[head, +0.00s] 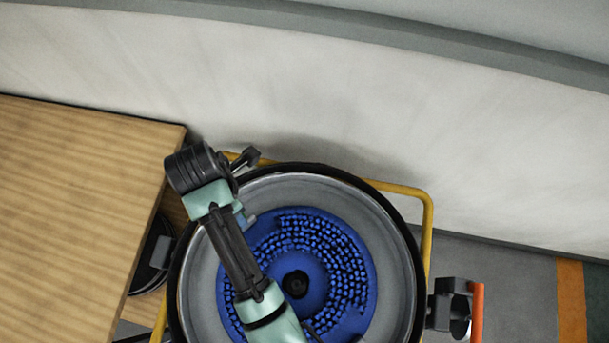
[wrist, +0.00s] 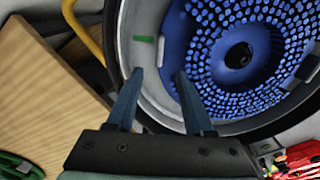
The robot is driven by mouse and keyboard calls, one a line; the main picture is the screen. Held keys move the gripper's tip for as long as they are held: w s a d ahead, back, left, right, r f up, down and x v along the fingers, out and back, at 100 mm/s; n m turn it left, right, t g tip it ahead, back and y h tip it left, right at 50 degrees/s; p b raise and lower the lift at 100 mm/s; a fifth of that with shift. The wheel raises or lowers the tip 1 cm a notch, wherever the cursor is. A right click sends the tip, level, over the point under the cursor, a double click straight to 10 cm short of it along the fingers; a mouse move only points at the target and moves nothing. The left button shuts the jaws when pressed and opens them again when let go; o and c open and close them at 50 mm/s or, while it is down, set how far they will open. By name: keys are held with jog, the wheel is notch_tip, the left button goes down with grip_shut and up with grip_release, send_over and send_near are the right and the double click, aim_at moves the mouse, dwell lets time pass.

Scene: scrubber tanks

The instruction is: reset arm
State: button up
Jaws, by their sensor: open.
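My arm reaches across the round tank in the head view, with its wrist near the tank's upper left rim. My gripper (wrist: 154,100) shows in the wrist view with its two blue-grey fingers apart and nothing between them. In the head view the gripper end (head: 245,215) is mostly hidden by my wrist. The tank (head: 402,262) has a black rim and a grey inner wall. A round blue scrubber brush (head: 345,250) with a dark centre hub sits inside it. The brush (wrist: 215,70) also shows in the wrist view, beyond the fingers.
A wooden table (head: 75,200) stands left of the tank. A yellow tubular frame (head: 427,215) surrounds the tank, with a black bracket and orange bar (head: 477,310) at right. A pale wall (head: 300,90) runs behind. Red items (wrist: 298,160) lie at lower right in the wrist view.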

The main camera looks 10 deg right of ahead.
jog(key=shift+r, duration=0.6)
jog(key=w+r+m+t+y, duration=0.2)
jog(key=w+r+m+t, duration=0.75)
jog(key=w+r, duration=1.05)
jog(key=d+r+m+t, duration=0.3)
jog(key=r+m+t, duration=0.15)
jog(key=r, duration=0.95)
jog(key=s+d+r+m+t, duration=0.1)
jog(key=r+m+t, duration=0.1)
jog(key=r, duration=0.4)
jog(key=s+d+r+m+t+b, duration=0.1)
jog(key=s+d+r+t, duration=0.15)
jog(key=r, duration=0.35)
jog(key=s+d+r+m+t, duration=0.1)
jog(key=r+m+t, duration=0.15)
jog(key=r, duration=0.35)
jog(key=s+d+r+m+t+h, duration=0.2)
jog(key=s+r+t, duration=0.4)
jog(key=s+r, duration=0.4)
notch_tip(320, 180, up, 3)
jog(key=d+m, duration=0.1)
jog(key=m, duration=0.1)
jog(key=shift+s+m, duration=0.25)
jog(key=shift+m, duration=0.1)
